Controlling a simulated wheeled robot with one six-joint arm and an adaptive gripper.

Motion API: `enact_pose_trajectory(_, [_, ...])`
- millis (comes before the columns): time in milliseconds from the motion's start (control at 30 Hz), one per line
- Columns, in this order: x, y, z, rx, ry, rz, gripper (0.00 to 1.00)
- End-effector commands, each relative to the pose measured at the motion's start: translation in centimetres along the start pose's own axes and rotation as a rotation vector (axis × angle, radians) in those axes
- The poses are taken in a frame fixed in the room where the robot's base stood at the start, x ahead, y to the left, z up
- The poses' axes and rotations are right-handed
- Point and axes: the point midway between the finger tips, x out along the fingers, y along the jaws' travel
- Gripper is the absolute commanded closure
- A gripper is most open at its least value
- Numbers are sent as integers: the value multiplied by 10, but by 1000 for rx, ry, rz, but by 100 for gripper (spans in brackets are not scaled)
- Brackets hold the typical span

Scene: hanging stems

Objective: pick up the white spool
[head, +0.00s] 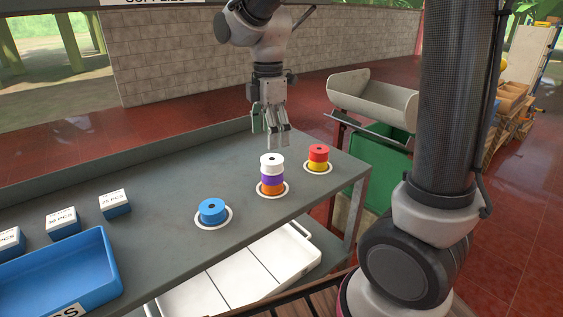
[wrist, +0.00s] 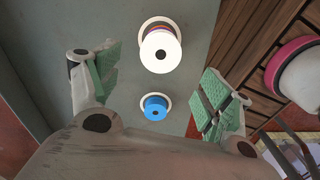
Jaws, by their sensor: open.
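The white spool (head: 272,158) is the top of a stack, on a purple spool (head: 272,177) and an orange spool (head: 272,188). In the wrist view the white spool (wrist: 161,54) shows its round face and dark centre hole, at upper middle. My gripper (head: 278,144) points down in the head view, its fingertips just above the white spool in the picture; the exact gap is unclear. In the wrist view my gripper (wrist: 158,72) is open, its green-padded fingers wide apart to left and right of the spool, with nothing held.
A blue spool (head: 212,211) stands alone on the grey table (head: 160,222), left of the stack. A red spool (head: 318,151) sits on a yellow one (head: 318,165) to the right. Small labelled boxes (head: 115,204) and a blue tray (head: 112,265) are at left.

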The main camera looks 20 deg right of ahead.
Motion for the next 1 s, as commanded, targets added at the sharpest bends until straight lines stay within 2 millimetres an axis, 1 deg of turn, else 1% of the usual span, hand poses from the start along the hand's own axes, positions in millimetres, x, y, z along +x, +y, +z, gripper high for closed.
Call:
enact_pose_trajectory(167, [15,0,0,-35,-1,-3,21])
enact_pose_trajectory(367, [41,-1,1,-33,-1,-4,21])
enact_pose_trajectory(500, [64,-1,2,-32,-1,-4,21])
enact_pose_trajectory(600, [74,0,2,-32,0,-1,21])
enact_pose_trajectory(700, [78,0,2,-32,0,-1,21])
enact_pose_trajectory(867, [78,0,2,-31,0,0,21])
enact_pose_trajectory(967, [78,0,1,-31,0,0,37])
enact_pose_trajectory(1000, [78,0,1,-31,0,0,44])
